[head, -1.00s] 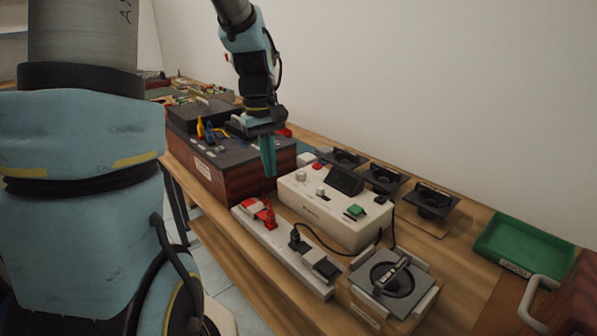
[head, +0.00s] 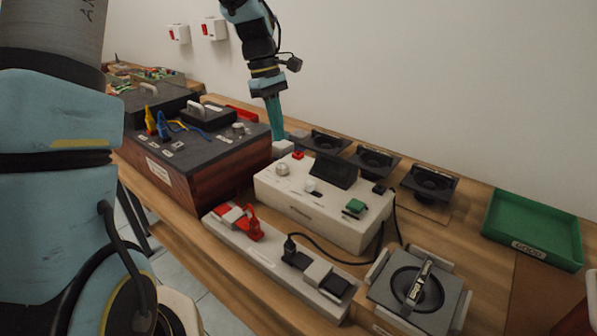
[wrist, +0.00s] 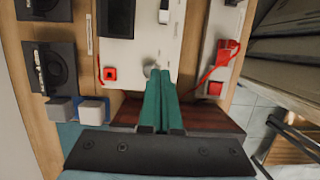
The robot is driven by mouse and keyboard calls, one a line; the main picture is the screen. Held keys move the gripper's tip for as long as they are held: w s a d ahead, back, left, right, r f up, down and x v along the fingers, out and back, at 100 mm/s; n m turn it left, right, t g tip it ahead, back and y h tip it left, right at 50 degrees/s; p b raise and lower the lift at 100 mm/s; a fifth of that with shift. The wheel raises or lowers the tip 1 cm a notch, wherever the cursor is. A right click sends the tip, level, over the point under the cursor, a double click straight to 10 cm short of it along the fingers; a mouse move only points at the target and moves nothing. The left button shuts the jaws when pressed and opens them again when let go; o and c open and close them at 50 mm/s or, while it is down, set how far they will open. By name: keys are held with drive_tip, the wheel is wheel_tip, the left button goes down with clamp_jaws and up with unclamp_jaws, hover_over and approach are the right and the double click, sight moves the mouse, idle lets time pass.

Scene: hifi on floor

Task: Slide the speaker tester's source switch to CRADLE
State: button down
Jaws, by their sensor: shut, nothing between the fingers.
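The white speaker tester (head: 325,215) stands on the bench, with a dark screen (head: 334,171), a red button (head: 297,155), a round knob (head: 283,169) and a green rocker (head: 355,207). A small white control by a dark slot (head: 312,187) looks like the source switch; its labels are too small to read. My gripper (head: 277,140) is shut and empty, pointing down beyond the tester's left end. In the wrist view my teal fingers (wrist: 157,75) reach toward the tester's end (wrist: 140,55), overlapping the knob in the picture; contact cannot be told. A speaker sits in the cradle (head: 446,316).
A dark wooden-sided box (head: 190,175) with cables stands left of the tester. A power strip (head: 280,262) with red and black plugs lies in front. Several loose speakers (head: 430,183) line the back. A green tray (head: 534,228) is at the right. A black cable loops before the tester.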

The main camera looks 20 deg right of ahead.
sight(311, 183)
drive_tip(key=p+x, duration=0.2)
drive_tip(key=x, duration=0.8)
drive_tip(key=shift+s, duration=0.2)
drive_tip(key=shift+s+d+r+p, duration=0.1)
drive_tip(key=shift+s+d+p, duration=0.2)
drive_tip(key=shift+s, duration=0.3)
drive_tip(key=shift+s+d+r+p, duration=0.1)
drive_tip(key=shift+s+d+p, duration=0.1)
drive_tip(key=shift+s+d, duration=0.25)
drive_tip(key=shift+s+d+f, duration=0.15)
drive_tip(key=shift+s+d, duration=0.05)
drive_tip(key=shift+s, duration=0.35)
drive_tip(key=shift+s, duration=0.1)
drive_tip(key=shift+s+d, duration=0.35)
drive_tip(key=shift+s, duration=0.25)
drive_tip(key=shift+s+d, duration=0.4)
drive_tip(key=shift+s, duration=0.2)
